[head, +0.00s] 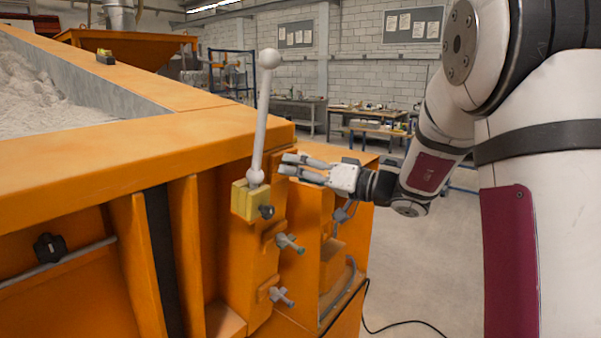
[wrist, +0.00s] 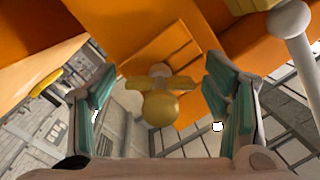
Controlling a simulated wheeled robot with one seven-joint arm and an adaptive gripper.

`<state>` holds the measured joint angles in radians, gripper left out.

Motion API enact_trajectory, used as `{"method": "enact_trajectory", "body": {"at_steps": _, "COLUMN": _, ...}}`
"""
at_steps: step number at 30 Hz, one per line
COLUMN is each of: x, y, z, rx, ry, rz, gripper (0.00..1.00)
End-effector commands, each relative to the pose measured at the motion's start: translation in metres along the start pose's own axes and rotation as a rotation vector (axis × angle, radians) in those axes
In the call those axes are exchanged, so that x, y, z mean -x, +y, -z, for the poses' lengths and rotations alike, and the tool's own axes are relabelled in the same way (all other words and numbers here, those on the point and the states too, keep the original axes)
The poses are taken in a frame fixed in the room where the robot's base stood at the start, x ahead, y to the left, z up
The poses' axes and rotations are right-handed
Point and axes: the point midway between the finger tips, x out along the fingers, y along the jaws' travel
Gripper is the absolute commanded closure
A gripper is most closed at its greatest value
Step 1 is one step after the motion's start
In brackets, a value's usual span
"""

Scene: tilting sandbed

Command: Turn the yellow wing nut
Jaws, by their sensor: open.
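The yellow wing nut (wrist: 160,103) shows in the middle of the wrist view, with two flat wings and a rounded knob facing the camera. Behind it is a pale round part against an orange surface. My gripper (wrist: 161,72) is open, with one teal-padded finger on each side of the wing nut and a visible gap on both sides. Nothing is held. In the head view my gripper (head: 285,164) points left at the orange machine, just right of the lever. I cannot make out the yellow wing nut there.
A grey lever (head: 261,120) with a ball top rises from a yellow block (head: 246,201) close to my gripper. Grey-green handles (head: 290,243) stick out below it. The orange sandbed frame (head: 150,148) fills the left. Open floor lies right of the machine.

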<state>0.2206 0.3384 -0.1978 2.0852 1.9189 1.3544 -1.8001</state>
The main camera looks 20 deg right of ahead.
Motion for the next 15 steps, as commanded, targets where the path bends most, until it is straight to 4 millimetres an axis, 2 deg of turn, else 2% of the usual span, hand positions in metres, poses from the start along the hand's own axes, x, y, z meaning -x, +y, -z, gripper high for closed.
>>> {"method": "enact_trajectory", "body": {"at_steps": 1, "x": 0.0001, "y": 0.0000, "z": 0.0000, "rx": 0.000, "ry": 0.000, "rz": 0.000, "gripper": 0.30}}
{"method": "enact_trajectory", "body": {"at_steps": 2, "x": 0.0002, "y": 0.0000, "z": 0.0000, "rx": 0.000, "ry": 0.000, "rz": 0.000, "gripper": 0.35}}
{"method": "enact_trajectory", "body": {"at_steps": 6, "x": 0.0003, "y": -0.0001, "z": 0.0001, "rx": 0.000, "ry": 0.000, "rz": 0.000, "gripper": 0.66}}
{"method": "enact_trajectory", "body": {"at_steps": 8, "x": 0.0004, "y": -0.0001, "z": 0.0001, "rx": 0.000, "ry": 0.000, "rz": 0.000, "gripper": 0.78}}
{"method": "enact_trajectory", "body": {"at_steps": 15, "x": 0.0003, "y": 0.0003, "z": 0.0002, "rx": -0.012, "ry": 0.001, "rz": 0.003, "gripper": 0.78}}
